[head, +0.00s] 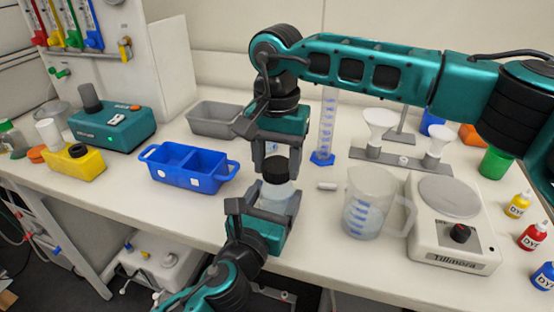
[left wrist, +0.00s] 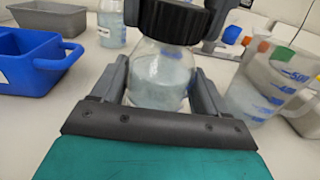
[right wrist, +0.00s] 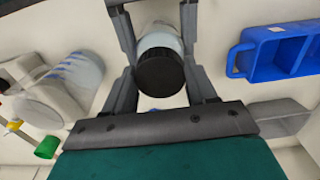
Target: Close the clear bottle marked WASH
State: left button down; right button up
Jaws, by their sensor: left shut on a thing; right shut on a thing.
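The clear bottle (head: 281,196) stands upright near the middle of the bench, with pale bluish contents; no WASH marking is readable. Its black cap (head: 275,169) sits on the neck, also seen in the left wrist view (left wrist: 172,20) and right wrist view (right wrist: 160,72). I cannot tell how tight it is. My left gripper (head: 268,203) is shut on the bottle's body, a finger on each side in the left wrist view. My right gripper (head: 273,160) comes from above and is shut on the cap, its fingers on either side.
A blue divided tray (head: 188,166) stands left of the bottle, a measuring jug (head: 367,215) and a scale (head: 452,235) to the right. A small white bar (head: 327,186) lies nearby. A second labelled bottle (left wrist: 112,28) stands behind, near a measuring cylinder (head: 327,125).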

jog(key=c, duration=0.5)
jog(key=shift+o, duration=0.2)
jog(key=m, duration=0.8)
jog(key=shift+m, duration=0.4)
jog(key=m, duration=1.4)
jog(key=shift+m, duration=0.3)
jog(key=m, duration=0.3)
jog(key=shift+m, duration=0.3)
jog(key=m, duration=0.4)
jog(key=shift+f+m, duration=0.1)
jog(key=shift+m, duration=0.3)
jog(key=o, duration=1.2)
jog(key=shift+o, duration=0.2)
notch_tip(320, 180, up, 12)
